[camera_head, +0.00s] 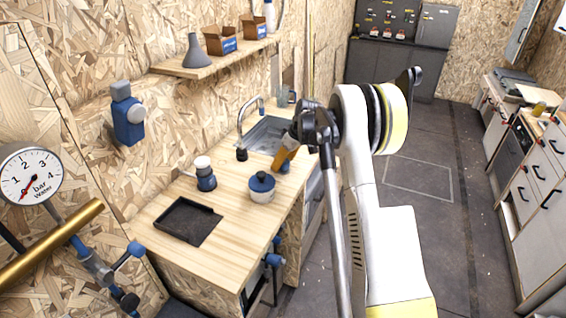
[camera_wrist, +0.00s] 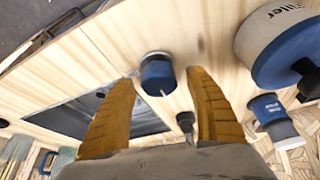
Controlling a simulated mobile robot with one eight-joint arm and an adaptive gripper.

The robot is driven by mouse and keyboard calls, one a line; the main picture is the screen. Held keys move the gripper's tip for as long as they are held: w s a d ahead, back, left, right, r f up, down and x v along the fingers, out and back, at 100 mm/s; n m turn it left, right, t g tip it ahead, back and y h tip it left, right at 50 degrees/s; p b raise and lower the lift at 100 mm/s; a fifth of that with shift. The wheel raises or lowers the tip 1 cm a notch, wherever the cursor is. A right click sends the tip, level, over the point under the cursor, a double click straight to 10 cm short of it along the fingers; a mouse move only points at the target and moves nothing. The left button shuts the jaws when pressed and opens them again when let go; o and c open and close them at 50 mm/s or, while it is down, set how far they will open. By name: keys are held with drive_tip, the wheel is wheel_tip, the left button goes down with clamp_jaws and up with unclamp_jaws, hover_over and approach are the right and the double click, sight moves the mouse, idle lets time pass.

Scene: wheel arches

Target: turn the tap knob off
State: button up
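My gripper (camera_head: 286,153) is over the worktop beside the sink, its orange fingers pointing down. In the wrist view my gripper (camera_wrist: 160,80) is open, with its two fingers apart. A round blue knob-like piece (camera_wrist: 157,72) shows between and beyond the fingertips; I see no clear contact. In the head view this blue piece (camera_head: 284,167) is partly hidden by my fingers. I cannot tell for sure that it is the tap knob.
A white pot with blue lid (camera_head: 262,188) stands close to my gripper and shows large in the wrist view (camera_wrist: 285,45). A blue-and-white device (camera_head: 205,174) and a black tray (camera_head: 187,221) are on the worktop. Open floor (camera_head: 420,180) lies right.

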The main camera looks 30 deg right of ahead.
drive_tip(key=v, duration=1.2)
drive_tip(key=shift+a+r, duration=0.1)
drive_tip(key=s+a+r+m+t+h, duration=0.1)
drive_tip(key=s+a+r, duration=0.4)
drive_tip(key=s+a, duration=0.2)
drive_tip(key=s+a+r+m, duration=0.1)
drive_tip(key=s+a+r, duration=0.4)
drive_tip(key=s+a, duration=0.2)
drive_tip(key=s+a+f+m+t, duration=0.1)
drive_tip(key=s+a, duration=0.3)
drive_tip(key=s, duration=0.6)
drive_tip(key=s+a+f+m+t+h+b, duration=0.1)
drive_tip(key=s+a+f, duration=0.3)
drive_tip(key=s, duration=0.7)
drive_tip(key=shift+a+m, duration=0.6)
drive_tip(key=shift+f, duration=0.15)
